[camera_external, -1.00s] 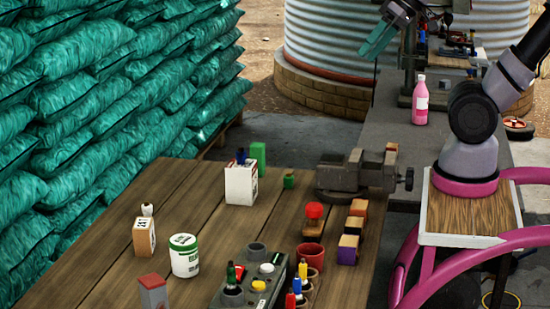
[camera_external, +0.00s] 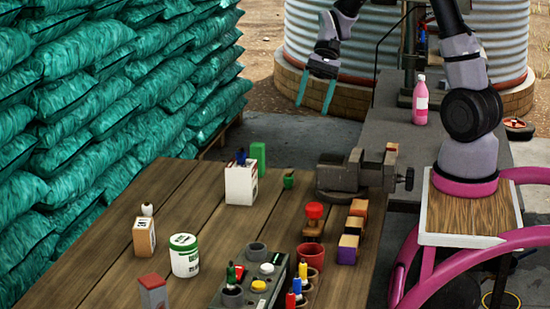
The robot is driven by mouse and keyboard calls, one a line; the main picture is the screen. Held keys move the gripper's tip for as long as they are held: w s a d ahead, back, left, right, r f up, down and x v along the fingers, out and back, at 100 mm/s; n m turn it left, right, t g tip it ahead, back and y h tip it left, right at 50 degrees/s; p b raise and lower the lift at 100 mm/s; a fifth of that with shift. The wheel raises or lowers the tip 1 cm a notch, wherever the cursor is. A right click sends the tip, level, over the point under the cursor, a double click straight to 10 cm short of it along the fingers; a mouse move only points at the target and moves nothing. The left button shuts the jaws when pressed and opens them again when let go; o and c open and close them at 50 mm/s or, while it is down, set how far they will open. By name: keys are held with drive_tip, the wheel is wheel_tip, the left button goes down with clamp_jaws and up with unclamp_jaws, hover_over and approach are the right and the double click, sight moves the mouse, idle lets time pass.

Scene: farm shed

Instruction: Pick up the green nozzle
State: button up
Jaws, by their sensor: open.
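A small dark green piece with a narrow top, which looks like the green nozzle (camera_external: 288,181), stands on the wooden table between the white box and the vise. It is too small to make out in detail. My gripper (camera_external: 313,107) is open and empty, its two teal fingers apart and pointing down. In the picture it is above and slightly right of the green nozzle, high over the far end of the table. Nothing touches the nozzle.
A white box (camera_external: 241,184) with bottles and a green block (camera_external: 258,154) stand left of the nozzle. A grey vise (camera_external: 340,177) stands to its right. Nearer are a red cup (camera_external: 311,257), wooden blocks and a grey tray (camera_external: 268,299). A pink bottle (camera_external: 420,103) stands on the grey bench.

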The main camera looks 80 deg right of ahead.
sight(289, 180)
drive_tip(key=d+f+m+t+y, duration=0.1)
drive_tip(key=d+f+m, duration=0.1)
drive_tip(key=f, duration=0.3)
drive_tip(key=w+d+f+m+t+y, duration=0.1)
drive_tip(key=d+f+m, duration=0.2)
drive_tip(key=d+f, duration=0.2)
drive_tip(key=d+f+m+t+y, duration=0.2)
drive_tip(key=d+f+m, duration=0.1)
drive_tip(key=f, duration=0.3)
drive_tip(key=shift+w+d, duration=0.2)
drive_tip(key=shift+d, duration=0.45)
drive_tip(key=shift+f, duration=0.3)
drive_tip(key=x, duration=1)
drive_tip(key=shift+w+a+f, duration=0.1)
drive_tip(key=shift+w+f, duration=0.05)
drive_tip(key=shift+w, duration=0.1)
clamp_jaws()
